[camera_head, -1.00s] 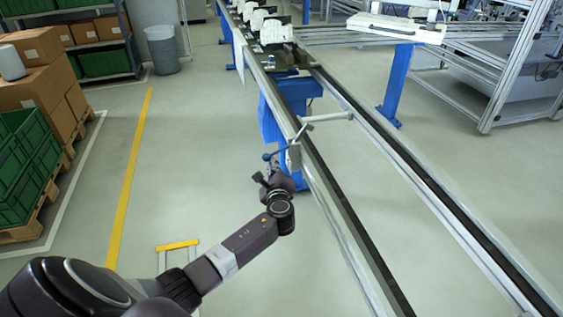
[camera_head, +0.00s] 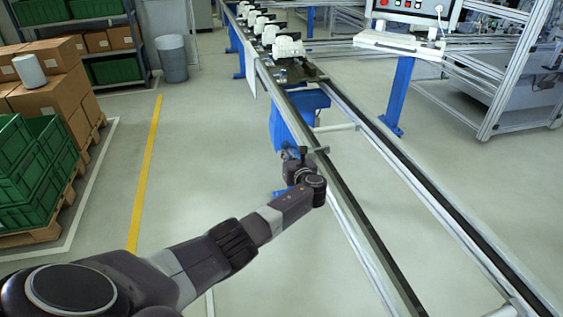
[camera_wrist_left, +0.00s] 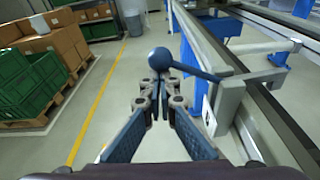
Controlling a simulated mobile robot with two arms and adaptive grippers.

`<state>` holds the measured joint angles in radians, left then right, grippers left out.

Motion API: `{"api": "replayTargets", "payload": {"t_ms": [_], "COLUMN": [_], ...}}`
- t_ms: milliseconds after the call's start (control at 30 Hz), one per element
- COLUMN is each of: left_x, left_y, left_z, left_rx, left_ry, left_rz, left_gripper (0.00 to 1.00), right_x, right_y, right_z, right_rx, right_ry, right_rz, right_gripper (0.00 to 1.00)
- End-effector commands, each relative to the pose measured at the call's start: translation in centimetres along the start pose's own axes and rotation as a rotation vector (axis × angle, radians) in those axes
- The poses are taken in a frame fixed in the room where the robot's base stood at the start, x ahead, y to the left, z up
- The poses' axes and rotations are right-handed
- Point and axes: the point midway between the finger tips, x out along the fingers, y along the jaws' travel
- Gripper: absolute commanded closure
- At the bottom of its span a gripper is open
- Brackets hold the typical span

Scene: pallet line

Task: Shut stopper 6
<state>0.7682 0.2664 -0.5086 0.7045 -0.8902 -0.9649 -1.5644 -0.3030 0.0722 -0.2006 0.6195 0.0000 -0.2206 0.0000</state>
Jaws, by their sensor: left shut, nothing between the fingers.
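A stopper's lever with a dark blue ball knob (camera_wrist_left: 160,59) shows in the left wrist view. Its rod runs right to a grey bracket (camera_wrist_left: 229,103) on the near conveyor rail. My left gripper (camera_wrist_left: 160,92) is shut and empty, with the knob just beyond its fingertips; I cannot tell whether they touch. In the head view my left gripper (camera_head: 297,160) is beside the near rail, and it and the wrist mostly hide the lever. The bracket (camera_head: 320,150) shows there only in part. No stopper number is readable. My right gripper is out of view.
The conveyor's two rails (camera_head: 350,205) run away from me, with several white parts (camera_head: 288,46) on carriers at the far end. A light crossbar (camera_head: 335,128) spans between the rails. Green crates (camera_head: 35,160) and cartons (camera_head: 60,95) stand at left. The floor between is clear.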

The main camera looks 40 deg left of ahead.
Motion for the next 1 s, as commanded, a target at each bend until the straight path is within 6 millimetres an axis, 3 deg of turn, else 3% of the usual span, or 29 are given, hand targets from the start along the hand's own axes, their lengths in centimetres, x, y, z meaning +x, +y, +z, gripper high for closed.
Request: {"api": "replayTargets", "payload": {"t_ms": [233,1000], "left_x": [0.1,0.1], "left_y": [-0.7,-1.0], "left_z": [1.2,1.9], "left_rx": [0.016,0.011], "left_ry": [-0.002,-0.007], "left_rz": [0.002,-0.001], "left_gripper": [1.00,1.00], "right_x": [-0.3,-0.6], "right_y": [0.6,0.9], "right_z": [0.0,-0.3], "right_rx": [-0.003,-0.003], "right_ry": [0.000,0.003], "right_rz": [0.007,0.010], "right_gripper": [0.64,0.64]}}
